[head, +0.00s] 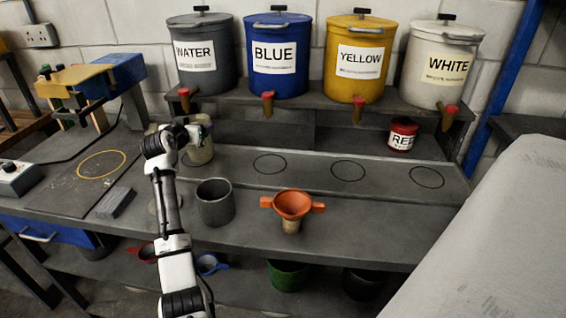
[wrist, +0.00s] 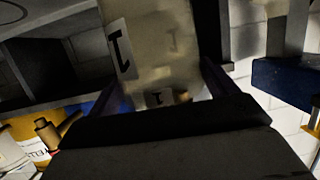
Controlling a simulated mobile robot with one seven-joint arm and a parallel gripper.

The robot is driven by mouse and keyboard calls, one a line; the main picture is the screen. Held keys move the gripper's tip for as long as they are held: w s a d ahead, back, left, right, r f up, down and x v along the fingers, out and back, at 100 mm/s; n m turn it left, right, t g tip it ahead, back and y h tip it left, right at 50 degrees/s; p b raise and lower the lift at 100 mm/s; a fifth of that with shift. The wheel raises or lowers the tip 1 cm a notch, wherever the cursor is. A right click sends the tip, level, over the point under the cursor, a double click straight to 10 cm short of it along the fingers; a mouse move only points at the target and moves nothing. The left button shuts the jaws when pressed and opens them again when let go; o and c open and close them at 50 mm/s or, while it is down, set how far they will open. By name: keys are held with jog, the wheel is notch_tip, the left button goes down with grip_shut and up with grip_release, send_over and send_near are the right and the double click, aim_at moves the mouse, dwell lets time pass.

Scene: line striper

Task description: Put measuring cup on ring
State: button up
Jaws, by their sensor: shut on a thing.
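The measuring cup, a cloudy beige see-through beaker (head: 202,154), is at the left end of the raised shelf in the head view. My gripper (head: 196,135) is shut on it. In the wrist view the cup (wrist: 155,45) fills the top middle, with dark number marks on its side, between my fingers. I cannot tell whether its base touches the shelf. A yellow ring (head: 101,151) is on the left bench.
Water (head: 205,82), blue (head: 275,85), yellow (head: 358,85) and white (head: 440,90) tanks with taps stand above the shelf. A small red can (head: 402,135) is at right. A grey metal cup (head: 215,207) and an orange funnel (head: 292,205) stand in front.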

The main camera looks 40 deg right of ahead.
jog(key=s+d+f+p, duration=0.2)
jog(key=s+d, duration=1.3)
jog(key=d, duration=0.1)
jog(key=shift+s+m+g+h, duration=0.3)
jog(key=shift+s, duration=0.1)
jog(key=shift+r, duration=0.1)
jog(key=o, duration=1.2)
jog(key=shift+f, duration=0.2)
